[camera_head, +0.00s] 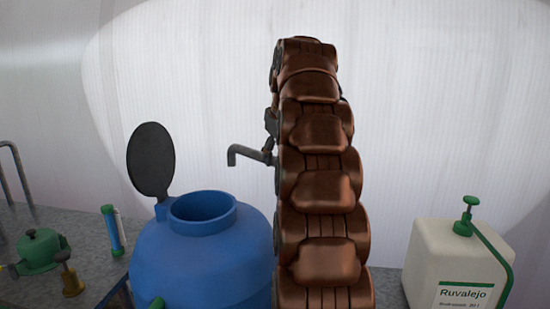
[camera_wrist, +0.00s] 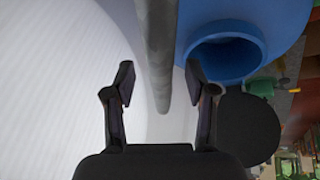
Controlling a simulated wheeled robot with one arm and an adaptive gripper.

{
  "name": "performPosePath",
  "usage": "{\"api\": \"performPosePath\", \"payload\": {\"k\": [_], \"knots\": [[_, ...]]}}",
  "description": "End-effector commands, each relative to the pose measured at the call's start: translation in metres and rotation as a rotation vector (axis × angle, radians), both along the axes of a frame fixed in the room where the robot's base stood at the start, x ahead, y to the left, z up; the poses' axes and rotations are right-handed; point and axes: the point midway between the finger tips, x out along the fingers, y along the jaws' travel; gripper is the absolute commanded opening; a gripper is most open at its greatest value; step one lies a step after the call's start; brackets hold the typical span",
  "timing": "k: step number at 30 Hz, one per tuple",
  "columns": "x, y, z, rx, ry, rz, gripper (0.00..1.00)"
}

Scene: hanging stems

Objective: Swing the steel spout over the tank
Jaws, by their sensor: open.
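The grey steel spout (camera_head: 247,153) shows in the head view, left of my arm, with its short end bent down. That end appears above the right part of the mouth of the blue tank (camera_head: 205,250); the depth between them is unclear. The tank's round black lid (camera_head: 151,162) stands open. In the wrist view the spout (camera_wrist: 157,50) runs down between the two fingers of my gripper (camera_wrist: 160,80), which are apart with gaps on both sides. The tank mouth (camera_wrist: 228,52) is right of the spout there. My arm hides most of the gripper in the head view.
A white canister (camera_head: 458,262) with a green pump stands at right. At left are a green fitting (camera_head: 40,250), a brass valve (camera_head: 70,277), a green-capped tube (camera_head: 112,230) and a bent grey pipe (camera_head: 18,170). A pale ribbed wall is behind.

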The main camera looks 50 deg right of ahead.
Motion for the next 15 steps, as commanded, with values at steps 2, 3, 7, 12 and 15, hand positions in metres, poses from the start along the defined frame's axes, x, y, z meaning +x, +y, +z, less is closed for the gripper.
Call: {"api": "performPosePath", "payload": {"k": [2,3,7,12,15], "knots": [[0.001,0.000,-0.005,0.004,0.004,0.001,0.56],[0.002,0.000,-0.008,0.005,0.004,0.001,0.56],[0.005,-0.002,-0.012,0.001,0.000,0.000,0.56],[0.006,-0.003,-0.015,0.000,0.000,-0.001,0.56],[0.006,-0.003,-0.016,0.000,0.000,-0.001,0.56]]}}
